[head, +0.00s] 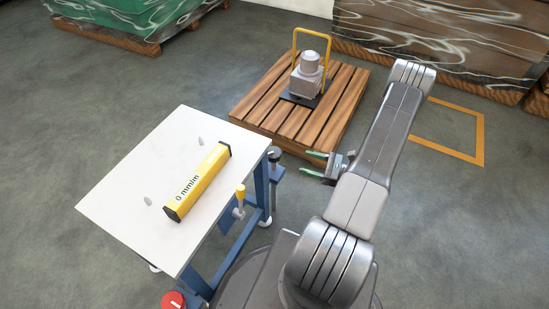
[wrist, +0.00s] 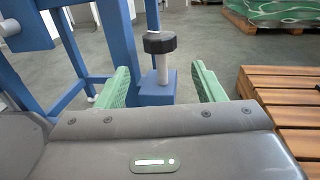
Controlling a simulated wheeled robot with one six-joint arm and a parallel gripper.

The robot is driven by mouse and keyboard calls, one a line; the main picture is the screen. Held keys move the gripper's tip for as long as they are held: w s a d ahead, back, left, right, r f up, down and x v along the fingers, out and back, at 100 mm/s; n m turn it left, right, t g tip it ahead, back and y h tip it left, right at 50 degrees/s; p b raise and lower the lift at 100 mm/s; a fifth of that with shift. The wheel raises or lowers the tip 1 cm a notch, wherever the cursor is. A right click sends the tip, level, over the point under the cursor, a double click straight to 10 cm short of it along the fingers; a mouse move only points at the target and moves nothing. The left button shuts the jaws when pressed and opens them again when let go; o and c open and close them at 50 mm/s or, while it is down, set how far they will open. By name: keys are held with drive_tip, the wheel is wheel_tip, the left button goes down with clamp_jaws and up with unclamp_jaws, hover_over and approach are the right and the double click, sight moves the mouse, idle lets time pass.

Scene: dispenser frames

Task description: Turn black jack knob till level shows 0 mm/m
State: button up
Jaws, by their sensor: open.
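The black jack knob (wrist: 160,43) sits upright on a grey post at the blue frame in the wrist view. In the head view the knob (head: 274,153) is at the table's right corner. My gripper (head: 309,163) is open and empty to the right of the knob, apart from it. In the wrist view its green fingers (wrist: 160,75) stand either side of the knob's line, with the knob beyond their tips. The yellow level (head: 198,183) lies on the white tabletop (head: 120,205) and reads 0 mm/m.
A yellow handle (head: 240,192) and a red knob (head: 173,300) are at other parts of the table's frame. A wooden pallet (head: 255,115) with a grey machine (head: 307,78) stands behind my gripper. Open floor lies between table and pallet.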

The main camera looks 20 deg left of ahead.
sight(280, 158)
drive_tip(key=a, duration=0.4)
drive_tip(key=a+b, duration=0.1)
drive_tip(key=a, duration=0.3)
drive_tip(key=s+a, duration=0.1)
drive_tip(key=a, duration=0.2)
drive_tip(key=shift+a, duration=0.4)
drive_tip(key=c, duration=0.7)
drive_tip(key=m+t, duration=0.1)
drive_tip(key=m+t+b, duration=0.1)
drive_tip(key=t, duration=0.1)
drive_tip(key=m+t, duration=0.1)
drive_tip(key=shift+s+f, duration=0.1)
drive_tip(key=shift+s, duration=0.2)
drive_tip(key=shift+m+t+h+b, duration=0.5)
drive_tip(key=shift+m+t, duration=0.3)
drive_tip(key=shift+t, duration=0.7)
drive_tip(key=o, duration=0.7)
